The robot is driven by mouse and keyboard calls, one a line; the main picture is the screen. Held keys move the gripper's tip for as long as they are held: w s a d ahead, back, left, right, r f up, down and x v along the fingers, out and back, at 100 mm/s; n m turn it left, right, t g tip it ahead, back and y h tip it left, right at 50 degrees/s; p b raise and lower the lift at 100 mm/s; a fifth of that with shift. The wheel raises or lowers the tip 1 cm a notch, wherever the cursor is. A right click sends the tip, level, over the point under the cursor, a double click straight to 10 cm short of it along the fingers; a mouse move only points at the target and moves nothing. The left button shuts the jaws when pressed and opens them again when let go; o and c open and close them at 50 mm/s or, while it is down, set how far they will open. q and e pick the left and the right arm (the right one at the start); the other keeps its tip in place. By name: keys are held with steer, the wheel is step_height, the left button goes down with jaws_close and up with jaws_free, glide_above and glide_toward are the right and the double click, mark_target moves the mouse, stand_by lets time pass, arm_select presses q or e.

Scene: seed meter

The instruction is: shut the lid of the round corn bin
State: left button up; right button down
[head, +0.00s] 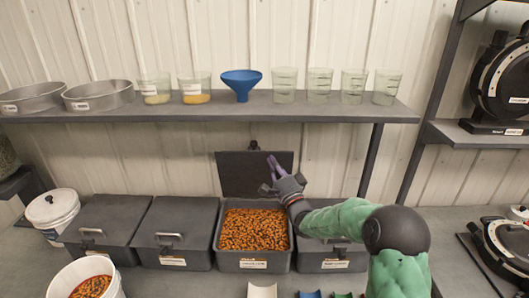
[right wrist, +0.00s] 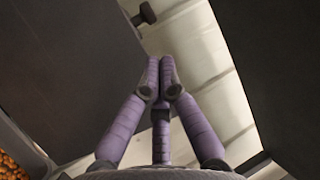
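The open bin (head: 254,262) is a dark grey rectangular box with a label on its front, too small to read surely. It is filled with orange kernels (head: 253,229). Its lid (head: 235,175) stands upright at the back, with a small dark handle (head: 253,145) at its top edge. My right gripper (head: 273,164) is in front of the lid's right part, above the bin's back right; contact cannot be told. In the right wrist view its purple fingers (right wrist: 160,68) meet at the tips, with nothing visible between them. The lid (right wrist: 60,70) fills the left there. My left gripper is out of view.
Closed grey bins (head: 176,224) flank the open one. A shelf (head: 215,108) with cups, pans and a blue funnel (head: 241,82) runs above. A lidded white bucket (head: 52,209) and an open bucket (head: 62,284) of kernels stand left. Black machines (head: 502,85) stand right.

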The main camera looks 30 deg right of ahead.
mark_target(262, 159)
steer(key=x, duration=0.9)
steer(key=shift+w, duration=0.2)
